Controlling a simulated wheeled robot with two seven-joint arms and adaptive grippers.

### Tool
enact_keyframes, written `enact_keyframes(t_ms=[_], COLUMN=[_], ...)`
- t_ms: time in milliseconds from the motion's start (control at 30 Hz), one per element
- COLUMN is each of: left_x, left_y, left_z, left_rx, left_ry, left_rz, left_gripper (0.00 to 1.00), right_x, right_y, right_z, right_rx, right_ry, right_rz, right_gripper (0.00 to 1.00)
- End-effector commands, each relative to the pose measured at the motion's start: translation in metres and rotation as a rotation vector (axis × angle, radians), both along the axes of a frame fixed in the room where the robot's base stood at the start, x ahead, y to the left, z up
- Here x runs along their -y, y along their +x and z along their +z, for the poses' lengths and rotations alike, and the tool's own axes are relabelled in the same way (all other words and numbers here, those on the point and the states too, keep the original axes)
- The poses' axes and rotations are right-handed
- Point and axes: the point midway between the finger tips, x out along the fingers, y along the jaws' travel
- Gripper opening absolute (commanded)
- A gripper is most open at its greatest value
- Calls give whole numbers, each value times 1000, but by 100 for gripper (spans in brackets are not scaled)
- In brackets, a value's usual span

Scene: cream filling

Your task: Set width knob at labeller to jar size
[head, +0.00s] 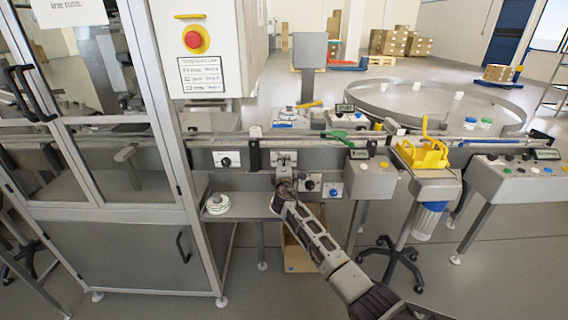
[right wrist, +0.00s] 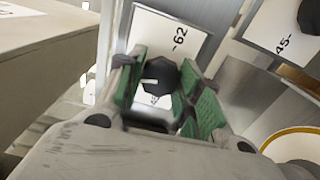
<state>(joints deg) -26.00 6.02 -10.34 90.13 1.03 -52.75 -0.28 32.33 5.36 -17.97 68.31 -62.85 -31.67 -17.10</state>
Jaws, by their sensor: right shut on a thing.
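My right gripper (head: 286,183) is at the front of the labeller (head: 240,178), below the conveyor. In the right wrist view its green-padded fingers (right wrist: 167,88) are shut around a black knob (right wrist: 158,74) with a white pointer mark. The knob sits on a white scale plate (right wrist: 165,38) that reads "62" at one side; the rest of the scale is partly hidden by the fingers. In the head view the gripper covers this knob. My left gripper is not in view.
A second black knob (head: 226,161) is left of my gripper. Another black knob (head: 309,184) and a blue knob (head: 333,191) are close on its right. A white roll (head: 217,205) lies on the lower ledge. A yellow holder (head: 425,154) stands at right.

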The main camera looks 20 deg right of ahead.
Motion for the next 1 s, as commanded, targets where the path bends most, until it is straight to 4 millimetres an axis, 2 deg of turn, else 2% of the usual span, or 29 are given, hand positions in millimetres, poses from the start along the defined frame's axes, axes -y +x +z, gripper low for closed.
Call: enact_keyframes(t_ms=[300,667,700,867,1000], left_x=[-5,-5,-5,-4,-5], left_y=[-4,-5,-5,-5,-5], left_z=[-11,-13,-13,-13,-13], left_rx=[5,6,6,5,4], left_ry=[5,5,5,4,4], left_rz=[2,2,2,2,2], left_gripper=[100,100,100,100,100], right_x=[-2,-2,-2,-1,-1], right_y=[0,-1,-1,0,0], right_z=[-2,-2,-3,-2,-1], right_rx=[-22,-24,-24,-23,-21], right_ry=[-68,-71,-71,-72,-71], right_rz=[3,3,3,2,1], right_gripper=[12,12,37,57,58])
